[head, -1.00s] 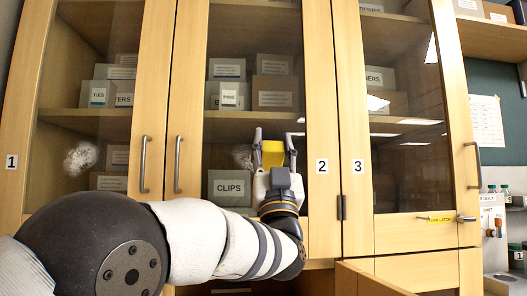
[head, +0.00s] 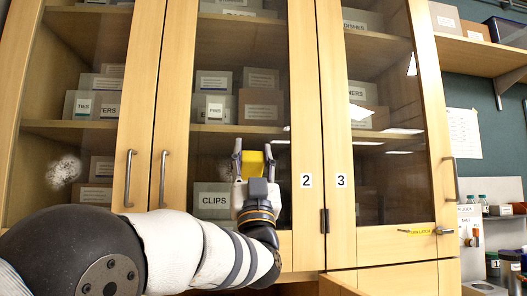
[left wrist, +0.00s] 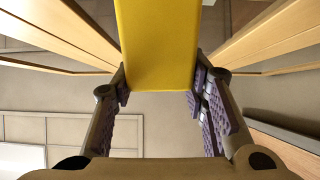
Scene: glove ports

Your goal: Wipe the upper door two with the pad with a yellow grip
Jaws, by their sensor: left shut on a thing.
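The upper door two (head: 301,120) is a wood-framed glass door with a "2" label and a metal handle on its left side. My left gripper (head: 254,150) is in front of its glass, pointing at it. It is shut on the yellow grip (head: 256,162) of the pad, which also fills the top middle of the left wrist view (left wrist: 158,40) between the fingers (left wrist: 160,80). The pad's wiping face is hidden, so I cannot tell whether it touches the glass. A faint whitish smudge (head: 226,167) shows on the glass just left of the gripper. My right gripper is not in view.
Door one's glass, at left, carries a white smudge (head: 64,171). Door three (head: 342,200) is at right, with a yellow latch tag (head: 420,230). An open wooden drawer or door edge (head: 340,287) juts out below. Boxes stand on shelves behind the glass.

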